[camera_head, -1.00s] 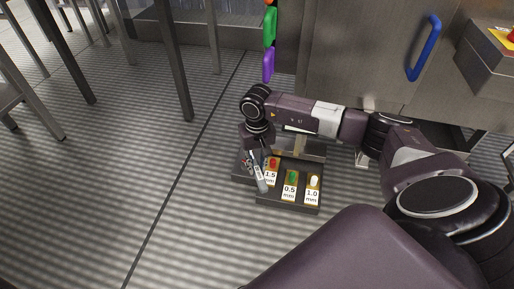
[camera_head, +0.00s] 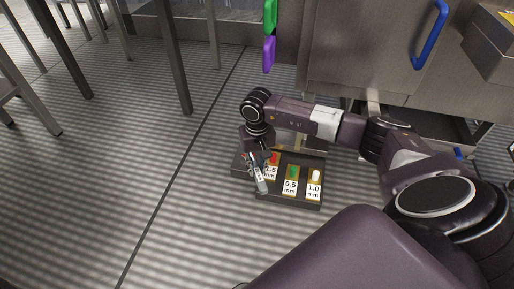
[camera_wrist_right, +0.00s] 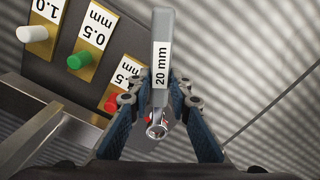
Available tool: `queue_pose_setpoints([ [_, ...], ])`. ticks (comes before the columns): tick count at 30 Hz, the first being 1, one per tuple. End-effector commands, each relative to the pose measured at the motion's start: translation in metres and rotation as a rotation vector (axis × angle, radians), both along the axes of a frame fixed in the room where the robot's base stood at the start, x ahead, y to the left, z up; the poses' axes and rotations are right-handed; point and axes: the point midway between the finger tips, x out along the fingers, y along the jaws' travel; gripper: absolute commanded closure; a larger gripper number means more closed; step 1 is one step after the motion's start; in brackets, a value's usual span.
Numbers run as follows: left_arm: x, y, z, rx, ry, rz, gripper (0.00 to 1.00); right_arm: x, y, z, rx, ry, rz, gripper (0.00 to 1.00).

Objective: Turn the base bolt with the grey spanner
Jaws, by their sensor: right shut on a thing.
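The grey spanner (camera_wrist_right: 161,50) carries a white "20 mm" label, and its ring end points towards the wrist in the right wrist view. My right gripper (camera_wrist_right: 160,100) is shut on it, with a blue-grey finger on each side. In the head view my right gripper (camera_head: 257,157) is low over the left part of a dark block, and the spanner (camera_head: 261,181) hangs tilted across it. A small shiny round part shows at the ring end; I cannot tell if it is the base bolt or if the ring is around it. My left gripper is not in view.
The dark block (camera_head: 300,204) holds red, green (camera_wrist_right: 84,58) and white (camera_wrist_right: 32,33) pegs with "1.5 mm", "0.5 mm" and "1.0 mm" labels. A steel cabinet (camera_head: 350,50) with a blue handle (camera_head: 428,38) stands behind. The floor at left is clear up to the table legs.

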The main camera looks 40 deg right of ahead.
Motion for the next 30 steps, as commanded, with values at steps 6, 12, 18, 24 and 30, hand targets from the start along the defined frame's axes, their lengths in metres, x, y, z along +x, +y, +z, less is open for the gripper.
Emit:
queue_pose_setpoints([
  [6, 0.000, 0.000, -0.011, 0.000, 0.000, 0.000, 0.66, 0.000, 0.000, -0.013, 0.001, 0.001, 0.000, 1.00],
  [12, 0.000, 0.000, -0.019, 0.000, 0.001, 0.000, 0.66, 0.000, 0.000, -0.023, 0.001, 0.000, -0.001, 1.00],
  [18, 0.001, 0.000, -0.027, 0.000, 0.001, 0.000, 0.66, 0.000, 0.000, -0.033, 0.001, 0.000, -0.001, 1.00],
  [24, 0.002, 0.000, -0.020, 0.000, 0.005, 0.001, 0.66, 0.004, 0.011, -0.030, 0.002, 0.000, -0.091, 1.00],
  [30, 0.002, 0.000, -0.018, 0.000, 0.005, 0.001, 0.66, 0.009, 0.019, -0.030, 0.002, -0.001, -0.187, 1.00],
])
